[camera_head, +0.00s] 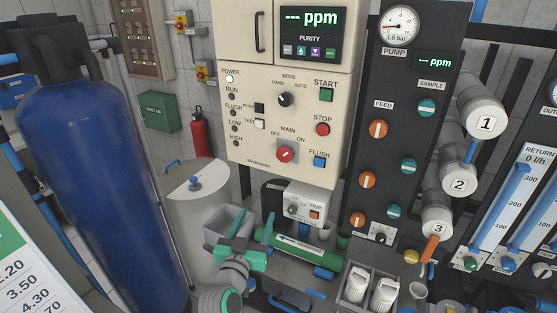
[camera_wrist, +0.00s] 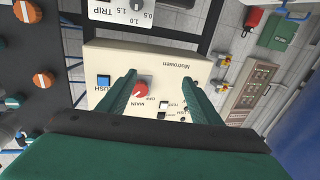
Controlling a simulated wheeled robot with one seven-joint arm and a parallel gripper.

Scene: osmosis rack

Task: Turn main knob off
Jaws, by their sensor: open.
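The red main knob (camera_head: 286,154) sits low on the cream control panel (camera_head: 262,168), below the MAIN label and the OFF and ON marks. Its pointer direction is too small to read surely. My gripper (camera_head: 241,222), with green fingers, is below and left of the knob in the head view, apart from the panel. In the wrist view my gripper (camera_wrist: 158,76) is open and empty. The knob (camera_wrist: 141,87) shows there upside down between the fingers, nearer the left one, with the panel beyond the fingertips.
A blue FLUSH button (camera_head: 320,162) and red STOP button (camera_head: 322,129) are right of the knob. A TRIP box (camera_head: 306,207) hangs below the panel. A blue tank (camera_head: 85,150) stands left.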

